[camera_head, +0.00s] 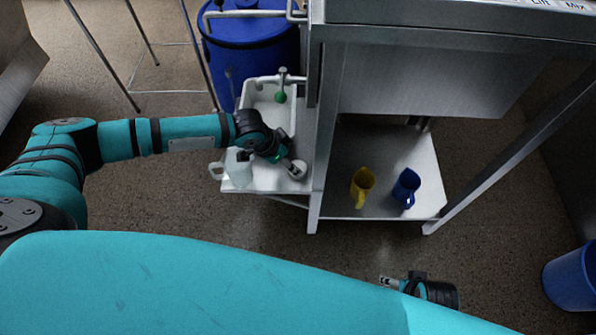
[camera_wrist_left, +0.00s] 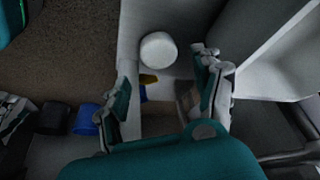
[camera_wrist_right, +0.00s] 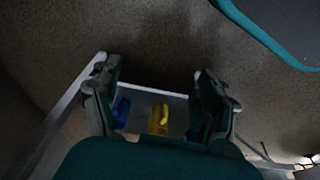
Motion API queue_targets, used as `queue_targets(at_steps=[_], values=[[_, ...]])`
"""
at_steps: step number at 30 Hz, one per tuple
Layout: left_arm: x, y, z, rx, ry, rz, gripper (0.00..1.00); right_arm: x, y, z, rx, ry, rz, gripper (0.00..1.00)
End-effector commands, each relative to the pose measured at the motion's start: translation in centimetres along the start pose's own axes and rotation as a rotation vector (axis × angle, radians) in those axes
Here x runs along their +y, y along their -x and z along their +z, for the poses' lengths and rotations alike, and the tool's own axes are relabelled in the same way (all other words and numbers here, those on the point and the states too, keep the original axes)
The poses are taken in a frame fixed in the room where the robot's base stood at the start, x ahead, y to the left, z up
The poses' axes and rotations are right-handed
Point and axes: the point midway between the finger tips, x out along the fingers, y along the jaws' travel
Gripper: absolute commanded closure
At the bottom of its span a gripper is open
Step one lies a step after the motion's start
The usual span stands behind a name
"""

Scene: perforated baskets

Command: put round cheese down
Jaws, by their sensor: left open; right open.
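A white round cheese (camera_wrist_left: 158,48) rests on a pale surface in the left wrist view, just beyond the fingertips. My left gripper (camera_wrist_left: 165,88) is open, its two fingers apart with nothing held between them. In the head view my left gripper (camera_head: 279,157) is over the white sink-like tray (camera_head: 262,188) beside the steel unit; the arm partly hides what is under it. My right gripper (camera_wrist_right: 155,92) is open and empty; in the head view it shows low at the centre right (camera_head: 386,282), partly hidden by my body.
A clear jug (camera_head: 238,168) stands at the tray's left side. A yellow jug (camera_head: 362,186) and a blue jug (camera_head: 406,188) stand on the low steel shelf (camera_head: 390,150). A blue barrel (camera_head: 250,50) is behind the tray. A blue bin (camera_head: 572,278) is at far right.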

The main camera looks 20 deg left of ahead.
Motion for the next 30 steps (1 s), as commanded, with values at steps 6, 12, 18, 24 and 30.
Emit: queue_targets(at_steps=[6,12,18,24,30], values=[[0.0,-2.2,0.0,0.000,-0.001,0.000,0.33,0.1,2.2,-0.7,0.012,-0.002,0.002,0.24],[0.1,-3.5,0.2,-0.001,-0.001,0.000,0.33,0.2,3.7,-1.2,0.023,-0.003,0.004,0.24],[0.1,-6.0,0.3,0.000,0.000,0.000,0.33,0.4,7.3,-1.7,0.042,-0.006,0.007,0.24],[0.1,-7.4,0.2,0.000,0.000,0.001,0.33,0.4,9.5,-1.8,0.051,-0.007,0.009,0.24],[0.1,-7.4,0.2,0.000,0.000,0.001,0.33,0.4,9.8,-1.8,0.051,-0.007,0.009,0.24]])
